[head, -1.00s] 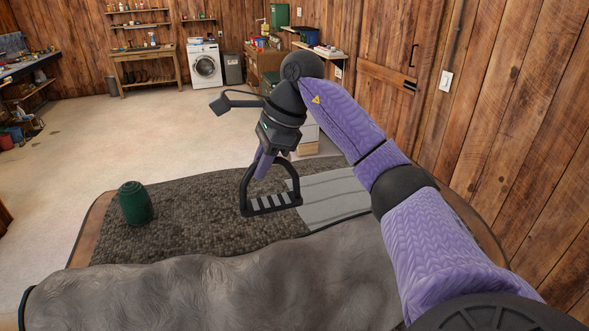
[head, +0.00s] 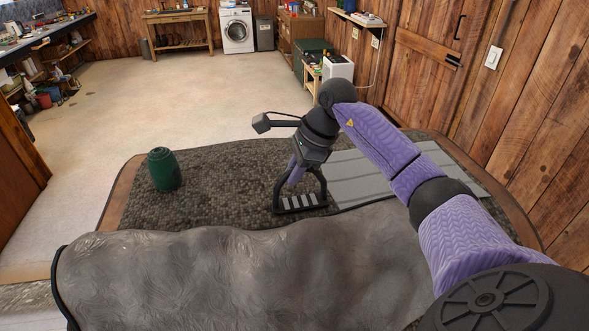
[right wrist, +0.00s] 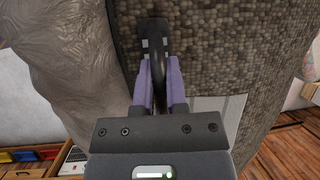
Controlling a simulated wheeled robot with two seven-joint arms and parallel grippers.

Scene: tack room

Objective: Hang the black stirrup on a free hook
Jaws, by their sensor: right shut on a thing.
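The black stirrup (head: 301,203) has an arched frame and a flat tread with light grey pads. My right gripper (head: 297,172) is shut on the top of its arch, and the stirrup hangs upright below the fingers. In the right wrist view the purple fingers (right wrist: 158,85) sit on both sides of the black arch (right wrist: 157,50). In the head view the stirrup shows in front of the dark woven mat; I cannot tell whether it touches it. My left gripper is not in view.
A green ribbed container (head: 164,170) stands on the dark woven mat (head: 222,190) at the left. A grey slatted panel (head: 365,181) lies at the right. A grey rumpled cover (head: 230,275) fills the front. A wooden wall (head: 540,110) stands at the right.

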